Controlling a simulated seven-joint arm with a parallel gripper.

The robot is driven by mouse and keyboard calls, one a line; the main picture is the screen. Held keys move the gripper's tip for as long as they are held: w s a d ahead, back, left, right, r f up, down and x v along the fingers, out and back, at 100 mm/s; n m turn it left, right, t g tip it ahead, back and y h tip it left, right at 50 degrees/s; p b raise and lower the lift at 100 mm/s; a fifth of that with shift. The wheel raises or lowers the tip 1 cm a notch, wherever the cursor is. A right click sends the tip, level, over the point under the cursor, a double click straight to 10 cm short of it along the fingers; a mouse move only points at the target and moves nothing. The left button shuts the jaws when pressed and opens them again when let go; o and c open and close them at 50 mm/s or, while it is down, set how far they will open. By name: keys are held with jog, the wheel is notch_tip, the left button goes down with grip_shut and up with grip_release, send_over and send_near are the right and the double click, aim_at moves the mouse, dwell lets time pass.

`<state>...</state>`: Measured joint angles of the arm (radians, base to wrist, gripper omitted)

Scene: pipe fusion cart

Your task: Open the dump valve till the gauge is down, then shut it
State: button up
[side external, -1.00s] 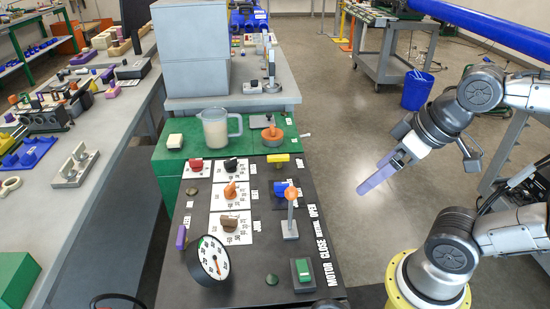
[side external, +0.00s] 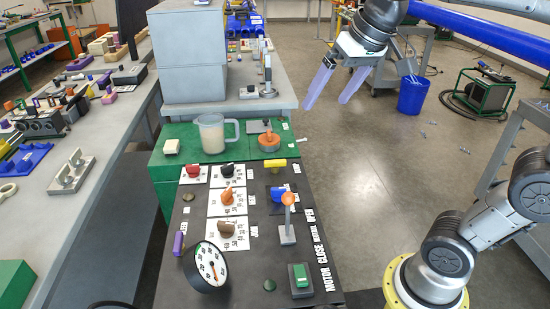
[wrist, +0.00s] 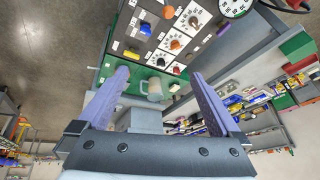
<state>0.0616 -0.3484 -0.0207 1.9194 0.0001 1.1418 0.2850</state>
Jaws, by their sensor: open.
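The pressure gauge (side external: 206,267) has a white dial and a black case, and stands tilted at the panel's near left; its needle points low on the dial, its reading too small to tell. It shows at the top of the wrist view (wrist: 233,6). The panel carries a yellow handle (side external: 275,163), a blue valve handle (side external: 279,194), a purple handle (side external: 178,243) and an orange-topped lever (side external: 288,200) by the words MOTOR, CLOSE and OPEN. I cannot read which control is the dump valve. My gripper (side external: 326,101) is open and empty, above and right of the panel's far end.
Red (side external: 193,171), orange (side external: 227,196) and brown (side external: 227,228) knobs sit on white scale plates. Grey boxes (side external: 188,60) rise behind.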

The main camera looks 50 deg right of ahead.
jog(key=w+d+m+g, duration=0.1)
jog(key=w+d+m, duration=0.15)
jog(key=w, duration=0.75)
jog(key=m+g, duration=0.3)
jog(key=g, duration=0.1)
send_over(275, 161)
notch_tip(275, 161, down, 22)
jog(key=shift+n, duration=0.25)
notch_tip(275, 161, down, 13)
jog(key=shift+f, duration=0.1)
jog(key=shift+c, duration=0.2)
jog(key=c, duration=1)
